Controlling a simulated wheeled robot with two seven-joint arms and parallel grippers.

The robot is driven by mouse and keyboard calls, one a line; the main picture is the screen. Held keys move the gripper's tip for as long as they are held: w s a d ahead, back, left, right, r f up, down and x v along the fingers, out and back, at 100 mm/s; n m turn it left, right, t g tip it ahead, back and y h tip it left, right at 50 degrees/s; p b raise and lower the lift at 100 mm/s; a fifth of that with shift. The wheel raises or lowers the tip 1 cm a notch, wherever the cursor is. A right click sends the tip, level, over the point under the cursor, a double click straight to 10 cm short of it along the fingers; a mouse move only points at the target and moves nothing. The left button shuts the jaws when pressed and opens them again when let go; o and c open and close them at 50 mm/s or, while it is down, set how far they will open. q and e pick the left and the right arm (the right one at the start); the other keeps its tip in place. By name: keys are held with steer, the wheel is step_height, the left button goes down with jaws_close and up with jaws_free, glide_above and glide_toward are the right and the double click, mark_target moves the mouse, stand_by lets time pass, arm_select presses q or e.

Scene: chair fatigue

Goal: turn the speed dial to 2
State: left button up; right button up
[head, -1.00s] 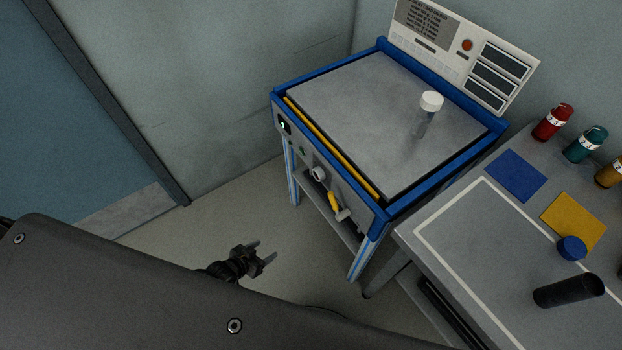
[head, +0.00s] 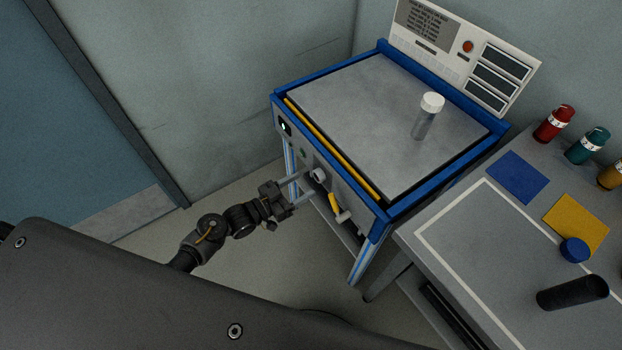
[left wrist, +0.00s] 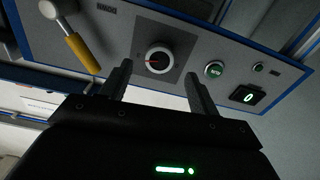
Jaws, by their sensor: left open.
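The speed dial (left wrist: 159,60) is a round knob with a red pointer line on a dark square plate, on the grey front panel of the blue-framed machine. It also shows in the head view (head: 319,175). In the left wrist view its pointer lies roughly sideways; the scale numbers are too small to read. My left gripper (head: 302,184) is open and empty, its fingers reaching toward the panel. In the left wrist view the fingers (left wrist: 158,80) stand to either side of the dial and a little below it, and I cannot tell contact. My right gripper is not in view.
A yellow-handled lever (left wrist: 80,45) sits beside the dial; a green button (left wrist: 214,71) and a display reading 0 (left wrist: 248,96) are on its other side. A white-capped jar (head: 424,118) stands on the machine's plate. A workbench (head: 470,260) with bottles is at right.

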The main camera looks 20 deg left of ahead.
mark_target(316, 177)
arm_select(q)
steer(key=x, duration=0.4)
steer(key=shift+w, duration=0.1)
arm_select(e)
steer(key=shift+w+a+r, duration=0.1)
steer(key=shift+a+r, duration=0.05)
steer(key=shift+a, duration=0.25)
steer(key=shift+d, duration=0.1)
arm_select(q)
steer(key=c, duration=0.7)
steer(key=shift+c, duration=1.4)
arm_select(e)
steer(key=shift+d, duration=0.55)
